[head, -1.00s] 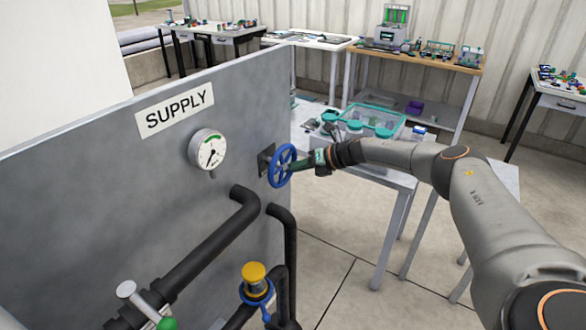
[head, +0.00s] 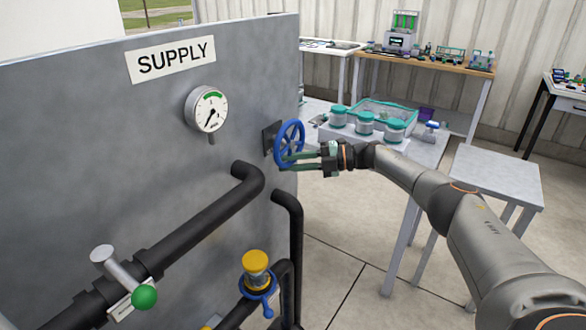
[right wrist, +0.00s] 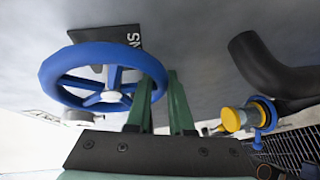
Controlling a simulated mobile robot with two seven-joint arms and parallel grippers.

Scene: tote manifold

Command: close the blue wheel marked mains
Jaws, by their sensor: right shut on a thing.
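The blue wheel (head: 289,142) is mounted on the right part of the grey panel, in front of a dark square plate. In the right wrist view the wheel (right wrist: 110,97) shows its round rim and spokes, and part of the plate's lettering, "NS", shows behind it (right wrist: 133,42). My right gripper (head: 285,161) is at the wheel's lower rim, its arm coming from the right. In the right wrist view its green fingers (right wrist: 161,88) stand at the rim's right side, shut on it. The full label is hidden. My left gripper is not in view.
The grey panel (head: 90,140) carries a SUPPLY sign (head: 171,60) and a round gauge (head: 206,108). Black pipes (head: 200,215), a green-knobbed lever (head: 144,297) and a yellow-topped valve (head: 256,262) are below. A table with teal-lidded jars (head: 364,124) stands behind my right arm.

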